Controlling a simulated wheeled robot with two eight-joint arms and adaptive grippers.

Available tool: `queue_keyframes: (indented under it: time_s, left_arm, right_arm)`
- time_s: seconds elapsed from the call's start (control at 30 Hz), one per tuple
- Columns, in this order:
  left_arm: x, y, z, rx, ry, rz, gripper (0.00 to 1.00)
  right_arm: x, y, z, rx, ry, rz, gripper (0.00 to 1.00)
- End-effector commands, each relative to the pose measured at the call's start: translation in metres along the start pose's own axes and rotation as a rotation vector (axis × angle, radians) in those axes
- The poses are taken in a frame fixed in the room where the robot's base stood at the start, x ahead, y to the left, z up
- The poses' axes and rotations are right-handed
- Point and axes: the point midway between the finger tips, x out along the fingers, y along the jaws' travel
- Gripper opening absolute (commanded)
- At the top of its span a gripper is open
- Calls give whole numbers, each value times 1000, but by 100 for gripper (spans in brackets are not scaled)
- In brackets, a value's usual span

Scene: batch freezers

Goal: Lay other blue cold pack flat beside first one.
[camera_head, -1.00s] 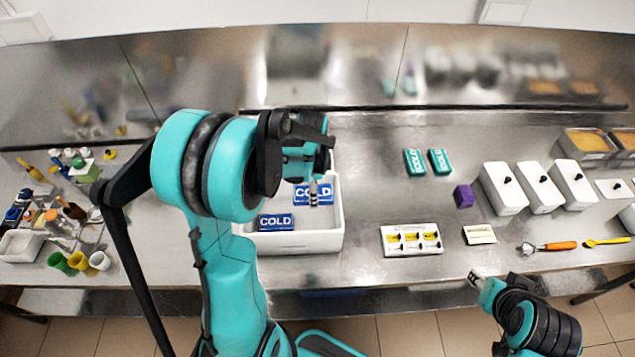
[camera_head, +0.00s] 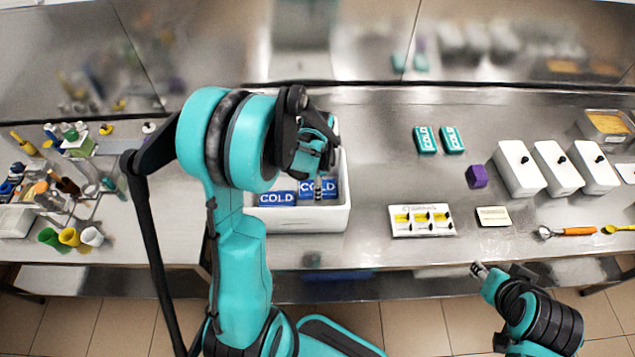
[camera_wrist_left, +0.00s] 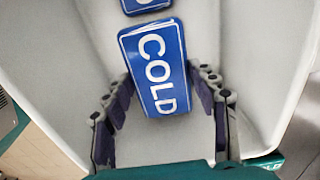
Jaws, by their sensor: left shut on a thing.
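Two blue COLD packs are in the white tub (camera_head: 345,215). The first pack (camera_head: 270,200) lies at the tub's left. My left gripper (camera_head: 318,188) is shut on the other blue pack (camera_head: 308,183) at its right. In the left wrist view the held pack (camera_wrist_left: 158,75) is between my left fingers (camera_wrist_left: 160,95), and part of the first pack (camera_wrist_left: 145,4) shows beyond it at the top edge. A small gap separates them. Whether the held pack touches the tub floor is not clear. My right gripper (camera_head: 478,269) is apart from the packs, in front of the counter edge.
Two teal COLD packs (camera_head: 426,140) (camera_head: 452,139), a purple block (camera_head: 476,176) and a tray with yellow pieces (camera_head: 422,220) lie on the steel counter to the right. Lidded white containers (camera_head: 518,168) stand farther right. Bottles and cups (camera_head: 68,237) crowd the left end.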

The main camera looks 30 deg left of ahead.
Motion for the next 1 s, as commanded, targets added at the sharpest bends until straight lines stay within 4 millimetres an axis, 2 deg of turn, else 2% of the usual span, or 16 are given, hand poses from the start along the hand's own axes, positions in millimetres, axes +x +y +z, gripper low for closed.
queue_keyframes:
  time_s: [0.1, 0.43, 0.63, 0.97, 1.0]
  left_arm:
    - [16, 0, 0, 0, 0, 0, 18]
    - [46, 0, 0, 0, 0, 0, 18]
    - [53, 0, 0, 0, 0, 0, 18]
    - [53, 0, 0, 0, 0, 0, 18]
    - [53, 0, 0, 0, 0, 0, 68]
  right_arm:
    - [10, 0, 7, 0, 0, 0, 40]
    - [27, 0, 19, 0, 0, 0, 40]
    - [30, 0, 22, 0, 0, 0, 40]
    - [30, 0, 22, 0, 0, 0, 40]
    - [30, 0, 22, 0, 0, 0, 40]
